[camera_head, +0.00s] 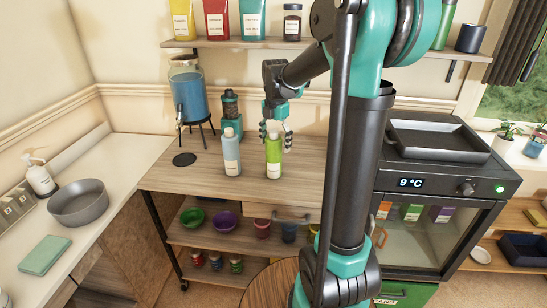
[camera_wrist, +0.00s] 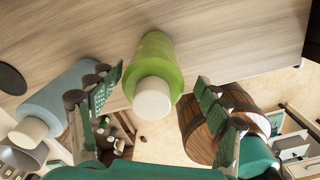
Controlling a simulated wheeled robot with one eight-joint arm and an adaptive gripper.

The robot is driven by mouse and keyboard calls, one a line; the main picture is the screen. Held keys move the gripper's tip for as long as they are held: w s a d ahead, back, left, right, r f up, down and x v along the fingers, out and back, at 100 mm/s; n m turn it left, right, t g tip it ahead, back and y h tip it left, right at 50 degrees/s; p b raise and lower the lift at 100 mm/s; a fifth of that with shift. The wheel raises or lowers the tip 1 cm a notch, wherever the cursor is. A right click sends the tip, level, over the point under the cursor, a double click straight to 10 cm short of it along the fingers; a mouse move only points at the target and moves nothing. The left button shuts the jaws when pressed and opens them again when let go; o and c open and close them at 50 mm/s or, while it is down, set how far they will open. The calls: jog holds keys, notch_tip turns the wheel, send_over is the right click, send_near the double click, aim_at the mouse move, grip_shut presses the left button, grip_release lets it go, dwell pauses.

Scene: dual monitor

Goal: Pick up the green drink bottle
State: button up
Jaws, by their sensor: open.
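The green drink bottle (camera_head: 274,157) stands upright on the wooden counter, with a white cap and a pale label. My gripper (camera_head: 275,134) is at the bottle's upper part in the head view, its fingers spread. In the wrist view the green bottle (camera_wrist: 157,70) lies between and beyond the two fingers of my open gripper (camera_wrist: 160,110), its white cap toward the camera. Neither finger visibly touches it. A light blue bottle (camera_head: 232,153) stands just left of it, and in the wrist view this blue bottle (camera_wrist: 55,100) is beside the left finger.
A wall shelf (camera_head: 250,43) with packets hangs above. A small oven-like appliance (camera_head: 440,185) is at right. Bare counter (camera_head: 180,178) lies at left front.

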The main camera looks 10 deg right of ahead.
aim_at(273, 154)
jog(key=shift+w+a+f, duration=0.15)
jog(key=shift+f, duration=1.2)
jog(key=shift+w+a+f, duration=0.1)
jog(key=shift+w+f, duration=0.05)
jog(key=shift+f, duration=1.2)
jog(key=c, duration=1.7)
